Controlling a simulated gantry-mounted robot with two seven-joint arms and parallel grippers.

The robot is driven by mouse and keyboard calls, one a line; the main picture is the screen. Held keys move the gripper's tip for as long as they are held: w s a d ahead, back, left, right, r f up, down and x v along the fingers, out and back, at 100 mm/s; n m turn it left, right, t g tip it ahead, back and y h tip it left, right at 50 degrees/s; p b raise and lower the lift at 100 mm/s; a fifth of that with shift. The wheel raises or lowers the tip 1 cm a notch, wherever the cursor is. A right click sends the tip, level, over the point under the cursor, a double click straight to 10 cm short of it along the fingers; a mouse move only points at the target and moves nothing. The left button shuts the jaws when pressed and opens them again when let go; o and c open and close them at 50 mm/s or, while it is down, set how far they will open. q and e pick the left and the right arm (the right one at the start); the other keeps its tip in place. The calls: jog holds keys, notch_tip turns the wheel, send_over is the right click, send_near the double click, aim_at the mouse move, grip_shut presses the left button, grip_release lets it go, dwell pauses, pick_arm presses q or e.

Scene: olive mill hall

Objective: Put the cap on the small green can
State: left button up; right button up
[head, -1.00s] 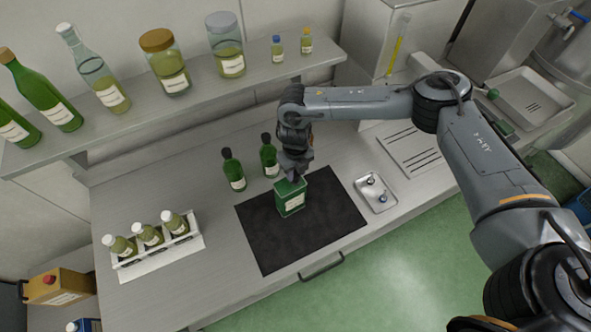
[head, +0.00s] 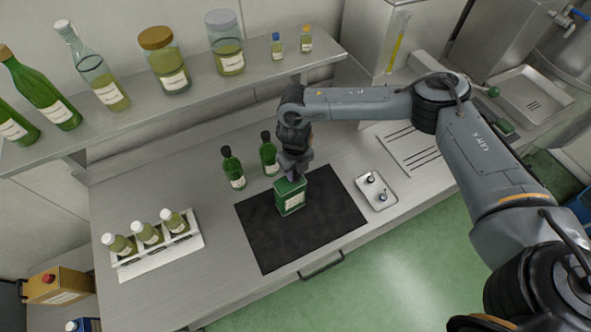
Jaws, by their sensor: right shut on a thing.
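The small green can (head: 290,200) stands upright on the black mat (head: 325,225), with a pale label on its front. My right gripper (head: 292,175) points down directly over the can's top. It is shut on the cap, a small piece that is mostly hidden between the fingers with a purplish tint showing. I cannot tell whether the cap touches the can's opening, as the fingers cover it. My left gripper is not in view.
Two dark green bottles (head: 233,168) (head: 269,155) stand just behind the mat. A small metal tray (head: 378,203) with small parts lies to the right. A white rack (head: 185,238) of several bottles stands left. A shelf (head: 190,110) with bottles and jars overhangs the back.

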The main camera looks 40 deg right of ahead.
jog(key=shift+f, duration=0.5)
dwell(1.2)
jog(key=o, duration=1)
jog(key=shift+c, duration=1.4)
